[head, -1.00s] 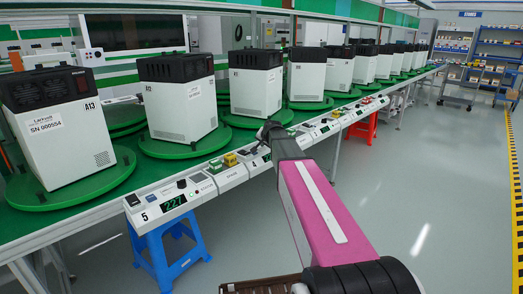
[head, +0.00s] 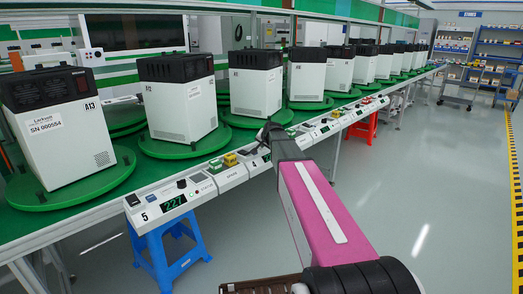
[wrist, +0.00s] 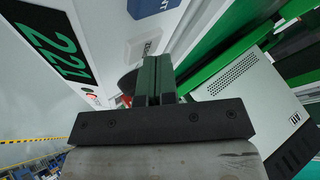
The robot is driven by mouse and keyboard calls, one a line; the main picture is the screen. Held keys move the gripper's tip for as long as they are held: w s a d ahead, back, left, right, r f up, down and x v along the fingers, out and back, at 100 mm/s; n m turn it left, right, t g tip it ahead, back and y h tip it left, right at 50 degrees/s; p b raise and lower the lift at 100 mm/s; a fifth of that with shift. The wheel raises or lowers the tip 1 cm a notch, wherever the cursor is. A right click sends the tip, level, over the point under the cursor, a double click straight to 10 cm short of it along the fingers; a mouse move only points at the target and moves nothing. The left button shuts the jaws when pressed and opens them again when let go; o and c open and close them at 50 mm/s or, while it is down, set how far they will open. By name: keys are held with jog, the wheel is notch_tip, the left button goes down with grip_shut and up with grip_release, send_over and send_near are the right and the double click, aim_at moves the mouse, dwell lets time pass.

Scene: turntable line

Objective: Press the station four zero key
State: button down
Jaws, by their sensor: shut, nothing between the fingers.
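The station 4 panel (head: 254,164) is on the front edge of the line, partly hidden by my arm in the head view. My gripper (head: 267,132) is over this panel. In the wrist view my gripper (wrist: 157,62) is shut and empty, its dark green fingers together in front of the panel face. The panel's display (wrist: 54,40) reads 221 in green. A small red light (wrist: 91,97) is below the display. A dark round part (wrist: 127,83) shows partly behind the fingers. A small label (wrist: 150,47) lies beyond the fingertips. I cannot make out the zero key or any contact.
The station 5 panel (head: 160,208) reads 227, with a blue stool (head: 172,262) below it. White machines with black tops, such as the one marked A13 (head: 60,135), stand on green turntables (head: 75,180) behind the panels. A red stool (head: 362,130) is farther along. The floor at right is clear.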

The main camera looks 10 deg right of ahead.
dwell(0.6)
jog(key=shift+r, duration=0.7)
jog(key=shift+r, duration=2.5)
